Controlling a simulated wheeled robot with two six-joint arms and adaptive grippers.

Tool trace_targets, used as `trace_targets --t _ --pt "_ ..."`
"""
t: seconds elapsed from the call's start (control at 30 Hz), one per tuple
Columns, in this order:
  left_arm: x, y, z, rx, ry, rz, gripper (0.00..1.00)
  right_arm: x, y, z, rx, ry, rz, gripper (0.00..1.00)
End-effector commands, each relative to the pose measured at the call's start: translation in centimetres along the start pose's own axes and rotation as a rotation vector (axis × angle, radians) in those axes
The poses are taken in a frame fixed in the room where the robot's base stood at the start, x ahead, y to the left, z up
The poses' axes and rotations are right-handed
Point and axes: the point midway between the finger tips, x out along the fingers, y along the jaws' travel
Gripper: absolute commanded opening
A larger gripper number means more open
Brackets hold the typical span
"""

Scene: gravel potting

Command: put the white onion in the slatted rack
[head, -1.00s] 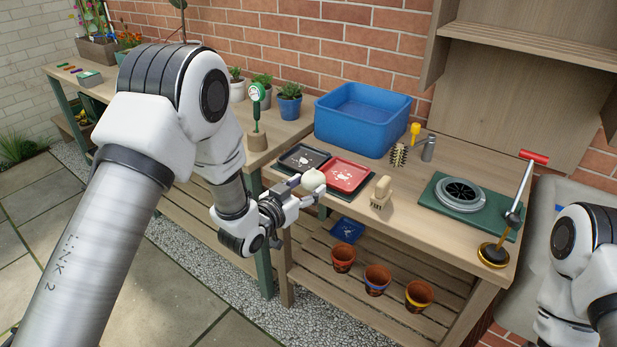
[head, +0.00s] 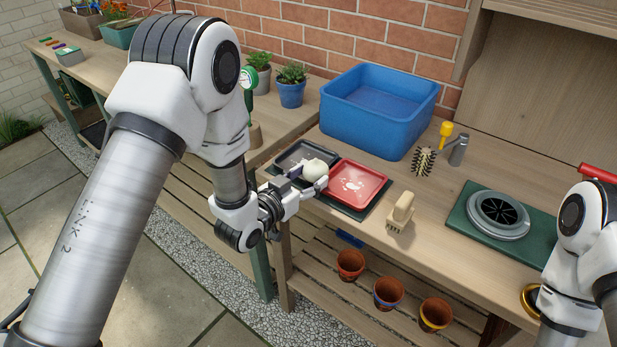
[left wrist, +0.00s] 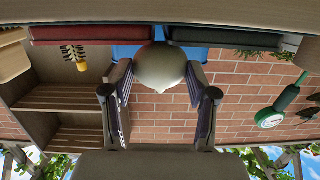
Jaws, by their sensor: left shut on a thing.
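The white onion (head: 314,170) is a pale round bulb between the fingertips of my left gripper (head: 309,179). The gripper is shut on it. In the head view the onion overlaps the black tray and the red tray's left edge; its height above them is hard to judge. In the left wrist view the onion (left wrist: 161,66) sits between both fingers (left wrist: 160,95). A slatted lower shelf (head: 325,263) lies under the potting bench; I cannot tell whether it is the rack named. My right arm shows at the right edge, but its gripper is out of view.
A black tray (head: 291,157) and a red tray (head: 357,183) lie near the bench's front edge. A blue tub (head: 385,120), wooden-handled brush (head: 401,212) and green plate (head: 530,232) stand around them. Several terracotta pots (head: 387,292) stand on the lower shelf.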

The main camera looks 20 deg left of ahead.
Motion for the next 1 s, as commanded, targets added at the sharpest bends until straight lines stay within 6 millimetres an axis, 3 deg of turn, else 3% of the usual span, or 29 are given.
trace_targets --t 0.23,0.27,0.3,0.33,0.63,0.73,0.87,1.0 --pt "0.1 0.0 0.7 -0.001 0.0 0.0 0.2 0.5 0.0 0.0 0.0 0.0 0.0 0.63" --pt "0.1 0.0 0.6 -0.001 -0.001 0.0 0.61 0.5 0.0 0.0 0.0 0.0 0.0 0.63" --pt "0.1 0.0 0.5 0.0 0.0 0.0 0.76 0.4 0.0 0.0 0.0 0.0 0.0 0.63" --pt "0.1 0.0 0.5 -0.001 0.0 0.0 0.83 0.4 0.0 0.0 0.0 0.0 0.0 0.63" --pt "0.1 0.0 0.4 -0.001 0.0 0.0 0.83 0.3 0.0 0.0 0.0 0.0 0.0 0.63" --pt "-0.1 0.0 -0.5 0.0 0.001 0.0 0.83 -0.5 0.0 0.0 0.0 0.0 0.0 0.63" --pt "-2.3 -0.1 0.1 -0.004 -0.003 -0.002 0.83 0.2 0.0 0.0 0.0 0.0 0.0 0.63" --pt "-6.1 -0.1 0.1 -0.007 -0.003 -0.003 0.83 0.5 0.0 0.0 0.0 0.0 0.0 0.63"
